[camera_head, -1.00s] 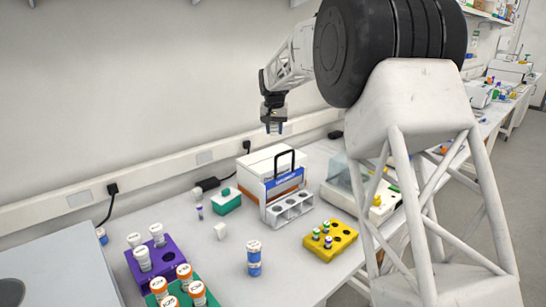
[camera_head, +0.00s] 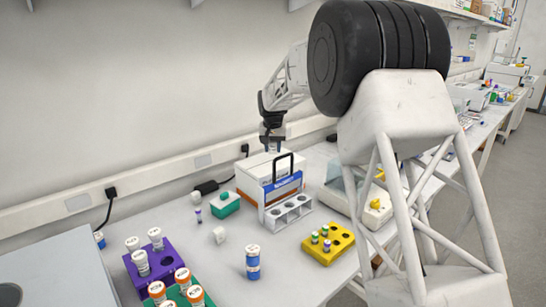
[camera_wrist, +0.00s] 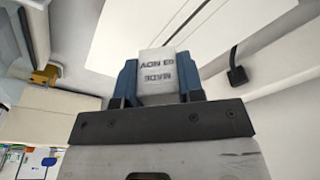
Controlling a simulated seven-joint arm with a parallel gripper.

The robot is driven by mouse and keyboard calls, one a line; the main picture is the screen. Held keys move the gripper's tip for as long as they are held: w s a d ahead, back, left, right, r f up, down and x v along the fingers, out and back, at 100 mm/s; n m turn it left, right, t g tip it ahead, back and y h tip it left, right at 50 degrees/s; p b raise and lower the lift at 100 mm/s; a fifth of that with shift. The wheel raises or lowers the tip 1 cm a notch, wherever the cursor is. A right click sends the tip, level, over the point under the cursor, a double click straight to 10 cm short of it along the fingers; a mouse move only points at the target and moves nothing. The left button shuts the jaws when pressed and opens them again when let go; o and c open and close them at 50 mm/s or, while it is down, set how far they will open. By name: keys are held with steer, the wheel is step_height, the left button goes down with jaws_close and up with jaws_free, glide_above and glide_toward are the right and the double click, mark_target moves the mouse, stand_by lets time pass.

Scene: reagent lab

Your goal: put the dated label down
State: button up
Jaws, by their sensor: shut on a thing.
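In the head view my gripper (camera_head: 272,147) points down, just above the back of the white box (camera_head: 254,172) in the picture. I cannot make out the label clearly there, and I cannot tell whether anything touches the box.
A grey rack with a black handle (camera_head: 290,212) stands in front of the box. Around it are a yellow rack (camera_head: 322,255), a blue-banded jar (camera_head: 253,262), a teal box (camera_head: 224,204) and a purple rack (camera_head: 165,267). Bare bench (camera_head: 290,268) lies in front.

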steer(key=shift+f, duration=1.9)
steer(key=shift+f, duration=0.15)
steer(key=o, duration=0.9)
steer(key=r, duration=0.4)
steer(key=s+r, duration=0.1)
steer(key=r, duration=0.7)
steer(key=shift+s+r, duration=0.1)
steer(key=shift+s, duration=0.3)
